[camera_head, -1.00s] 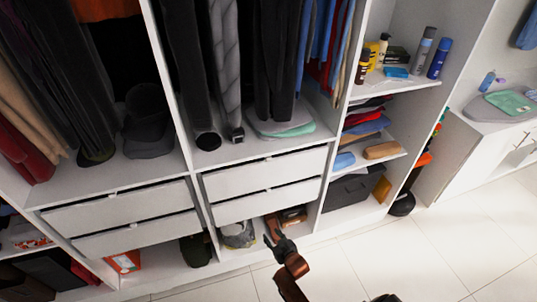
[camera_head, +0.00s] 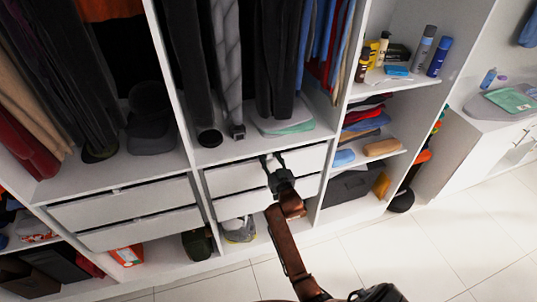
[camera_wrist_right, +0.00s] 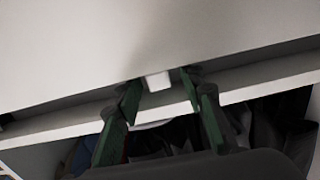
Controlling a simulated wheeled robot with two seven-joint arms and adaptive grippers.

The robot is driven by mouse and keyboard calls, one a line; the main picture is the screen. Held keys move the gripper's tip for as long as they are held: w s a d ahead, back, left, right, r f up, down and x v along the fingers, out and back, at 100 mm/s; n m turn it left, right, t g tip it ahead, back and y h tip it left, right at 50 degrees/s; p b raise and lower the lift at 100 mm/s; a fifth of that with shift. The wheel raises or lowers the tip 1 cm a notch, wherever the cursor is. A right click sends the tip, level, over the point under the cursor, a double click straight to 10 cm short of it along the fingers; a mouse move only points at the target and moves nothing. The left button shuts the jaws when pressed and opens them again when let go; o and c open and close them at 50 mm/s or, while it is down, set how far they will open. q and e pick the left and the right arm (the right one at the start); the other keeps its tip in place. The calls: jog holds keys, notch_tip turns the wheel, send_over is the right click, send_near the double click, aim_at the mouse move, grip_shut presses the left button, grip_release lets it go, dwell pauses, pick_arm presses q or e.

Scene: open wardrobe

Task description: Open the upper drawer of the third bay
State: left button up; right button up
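The upper drawer (camera_head: 232,178) of the third bay is a white front below the hanging clothes. It looks shut. The lower drawer (camera_head: 232,206) sits right under it. My right gripper (camera_head: 272,163) is at the upper drawer's front, near its top edge and middle, and covers part of both fronts. In the right wrist view my right gripper (camera_wrist_right: 160,82) is open, its two green-sided fingers on either side of a small white handle tab (camera_wrist_right: 158,80). The fingers look apart from the tab; contact cannot be told. My left gripper is not in view.
Two similar drawers (camera_head: 130,204) are in the bay to the left. Shelves with bottles (camera_head: 422,48) and folded clothes are to the right. A grey bag (camera_head: 240,230) lies in the space below the drawers. The tiled floor (camera_head: 400,255) in front is clear.

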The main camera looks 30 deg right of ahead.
jog(key=shift+w+d, duration=0.2)
jog(key=shift+w, duration=0.45)
jog(key=shift+c, duration=0.7)
grip_shut()
